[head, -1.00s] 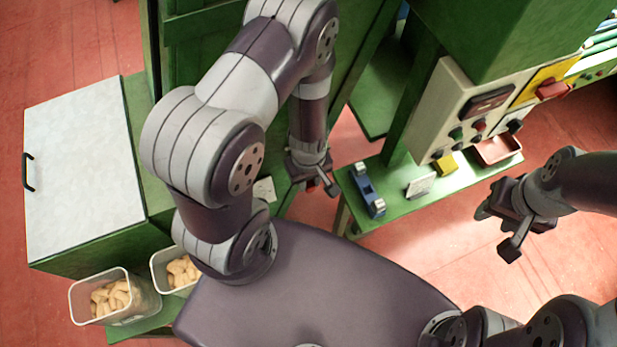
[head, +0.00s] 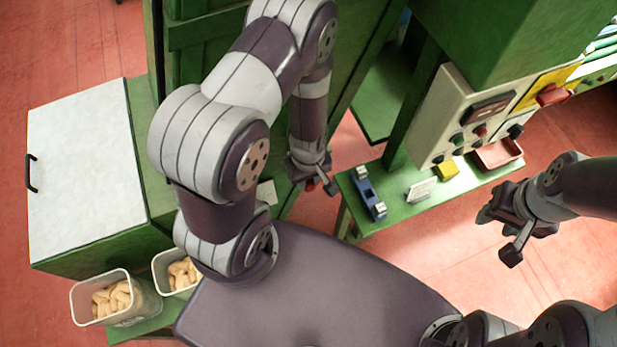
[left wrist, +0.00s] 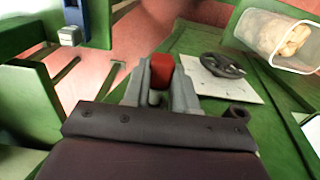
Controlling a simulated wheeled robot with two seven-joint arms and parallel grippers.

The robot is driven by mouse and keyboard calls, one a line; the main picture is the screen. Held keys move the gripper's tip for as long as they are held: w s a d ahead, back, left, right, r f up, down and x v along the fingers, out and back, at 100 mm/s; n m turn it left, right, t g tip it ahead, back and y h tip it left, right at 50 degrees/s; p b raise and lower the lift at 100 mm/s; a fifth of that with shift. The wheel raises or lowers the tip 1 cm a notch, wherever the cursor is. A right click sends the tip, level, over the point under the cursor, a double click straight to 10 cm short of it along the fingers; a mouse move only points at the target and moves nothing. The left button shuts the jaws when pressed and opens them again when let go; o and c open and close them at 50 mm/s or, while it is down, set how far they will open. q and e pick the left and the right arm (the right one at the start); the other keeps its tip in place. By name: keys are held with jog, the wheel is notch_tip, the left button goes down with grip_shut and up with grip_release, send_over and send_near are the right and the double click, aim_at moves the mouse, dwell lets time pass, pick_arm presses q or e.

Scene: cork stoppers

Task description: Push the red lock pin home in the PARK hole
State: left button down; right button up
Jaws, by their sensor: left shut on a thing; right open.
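My left gripper (head: 321,188) is shut on the red lock pin (head: 311,185), beside the green machine's lower front. In the left wrist view the pin's red head (left wrist: 162,68) shows between the fingertips; the rest of it is mostly hidden. A pale plate (left wrist: 204,82) with a dark round fitting (left wrist: 222,66) lies to the right of the fingers in that view, with a small dark ring (left wrist: 237,113) near its lower edge. I cannot make out the PARK hole or any label. My right gripper (head: 497,230) is open and empty over the red floor at the right.
Bins of corks (head: 117,297) stand at lower left, below a white lid (head: 85,165).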

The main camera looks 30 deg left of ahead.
pick_arm(q)
jog(key=shift+w+a+p, duration=0.6)
jog(key=shift+w+a, duration=0.1)
jog(key=shift+a, duration=0.15)
dwell(0.9)
jog(key=c, duration=0.8)
grip_release()
notch_tip(320, 180, up, 5)
jog(key=shift+w+f+p, duration=0.1)
jog(key=shift+f+p, duration=0.1)
jog(key=shift+p, duration=0.5)
notch_tip(320, 180, up, 8)
jog(key=shift+r+b, duration=0.1)
jog(key=shift+b, duration=0.5)
